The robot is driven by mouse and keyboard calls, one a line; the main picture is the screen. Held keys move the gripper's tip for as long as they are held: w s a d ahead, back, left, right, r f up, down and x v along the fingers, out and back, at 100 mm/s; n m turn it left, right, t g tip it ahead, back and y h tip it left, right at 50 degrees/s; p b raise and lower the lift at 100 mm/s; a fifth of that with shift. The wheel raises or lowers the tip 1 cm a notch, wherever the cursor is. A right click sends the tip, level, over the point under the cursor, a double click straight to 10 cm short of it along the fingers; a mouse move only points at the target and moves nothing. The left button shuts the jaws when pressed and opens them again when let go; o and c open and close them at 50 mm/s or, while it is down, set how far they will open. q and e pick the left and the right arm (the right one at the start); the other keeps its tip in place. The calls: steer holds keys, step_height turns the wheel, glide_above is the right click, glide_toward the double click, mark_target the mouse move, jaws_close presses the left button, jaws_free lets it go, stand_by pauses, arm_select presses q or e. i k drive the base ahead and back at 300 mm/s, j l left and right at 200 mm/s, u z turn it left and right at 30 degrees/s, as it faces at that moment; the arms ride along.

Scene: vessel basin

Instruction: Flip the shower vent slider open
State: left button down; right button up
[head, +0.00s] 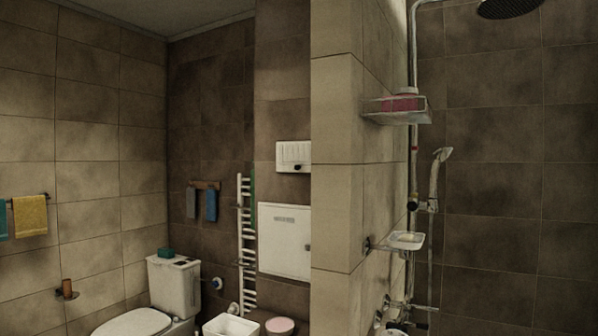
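A small white wall unit (293,156) with dark marks along its lower edge is mounted on the tiled wall left of the shower partition. Its details are too small to tell whether it is a vent or where a slider sits. Below it is a white square panel (284,248) with a small grey slotted strip near its top. I cannot make out a labelled vent slider in the shower. Neither of my grippers is in the head view.
A tiled partition (337,190) juts out before the shower at right, with a wire shelf (397,116), soap dish (405,242), hand shower (437,175) and overhead shower head (510,6). A toilet (172,290), white basin (231,325) and towel radiator (245,245) stand at left.

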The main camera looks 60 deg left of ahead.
mark_target(297, 167)
steer(key=k+j+z, duration=0.1)
steer(key=j, duration=0.35)
steer(key=k+j+z, duration=0.15)
steer(key=j, duration=0.3)
steer(key=k+j+z, duration=0.1)
steer(key=k+j, duration=0.15)
steer(key=j, duration=0.15)
steer(key=k+j+z, duration=0.1)
steer(key=j, duration=0.3)
steer(key=k+j, duration=0.25)
steer(key=j, duration=0.15)
steer(key=k+j, duration=0.25)
steer(key=j, duration=0.15)
steer(key=k+j, duration=0.25)
steer(key=j, duration=0.2)
steer(key=k+j, duration=0.25)
steer(key=j, duration=0.15)
